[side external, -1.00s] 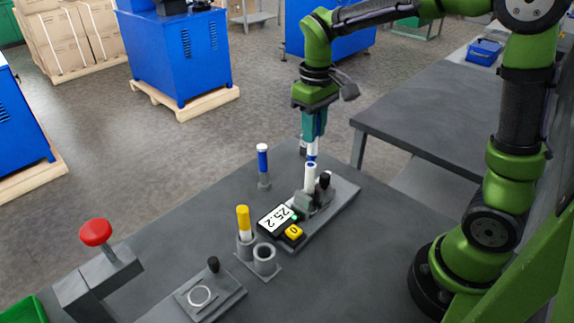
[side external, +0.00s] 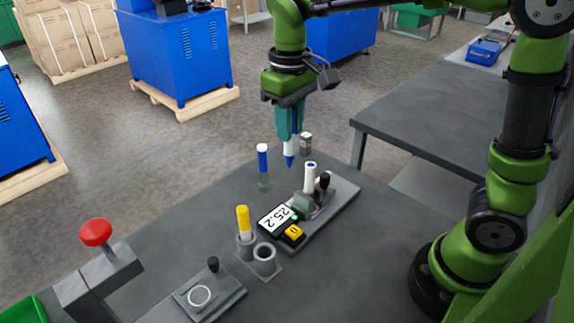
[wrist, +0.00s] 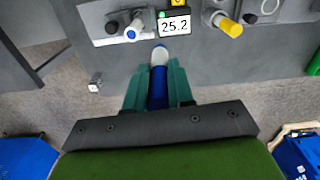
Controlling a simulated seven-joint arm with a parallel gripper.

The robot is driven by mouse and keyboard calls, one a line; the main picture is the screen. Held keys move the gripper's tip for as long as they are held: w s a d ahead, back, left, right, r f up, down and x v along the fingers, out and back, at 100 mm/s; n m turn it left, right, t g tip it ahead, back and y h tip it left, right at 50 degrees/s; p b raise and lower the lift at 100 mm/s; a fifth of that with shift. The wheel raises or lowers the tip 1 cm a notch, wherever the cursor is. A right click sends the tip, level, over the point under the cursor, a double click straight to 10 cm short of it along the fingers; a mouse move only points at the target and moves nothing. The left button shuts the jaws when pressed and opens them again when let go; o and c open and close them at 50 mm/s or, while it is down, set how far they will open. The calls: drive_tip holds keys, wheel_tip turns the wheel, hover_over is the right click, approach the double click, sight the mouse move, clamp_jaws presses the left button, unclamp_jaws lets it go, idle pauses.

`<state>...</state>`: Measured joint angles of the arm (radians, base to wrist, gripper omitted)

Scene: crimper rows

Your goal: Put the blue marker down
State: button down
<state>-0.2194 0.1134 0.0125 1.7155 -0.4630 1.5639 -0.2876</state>
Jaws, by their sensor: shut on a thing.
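My gripper (side external: 290,132) is shut on the blue marker (side external: 289,150), which hangs point-down in the air, white above a blue tip. In the wrist view the marker (wrist: 158,88) runs between the teal fingers, blue with a whitish far end. In the side view its tip is above and left of the grey fixture (side external: 342,207), apart from it. A white cylinder with a blue end (side external: 310,176) stands upright in that fixture.
A display reading 25.2 (side external: 276,219) and a yellow button (side external: 293,233) lie in front. A yellow marker (side external: 243,220) stands in a grey holder beside an empty cup (side external: 264,258). A small grey block (side external: 305,144) sits at the table's back edge. The right table area is clear.

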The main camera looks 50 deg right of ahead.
drive_tip(key=s+a+n, duration=0.1)
drive_tip(key=s+a, duration=0.2)
drive_tip(key=a, duration=0.4)
drive_tip(key=s+a, duration=0.3)
drive_tip(key=a, duration=0.4)
wheel_tip(320, 180, down, 15)
drive_tip(key=shift+w+d, duration=0.2)
drive_tip(key=shift+d, duration=0.25)
drive_tip(key=shift+f, duration=0.15)
drive_tip(key=c, duration=1)
unclamp_jaws()
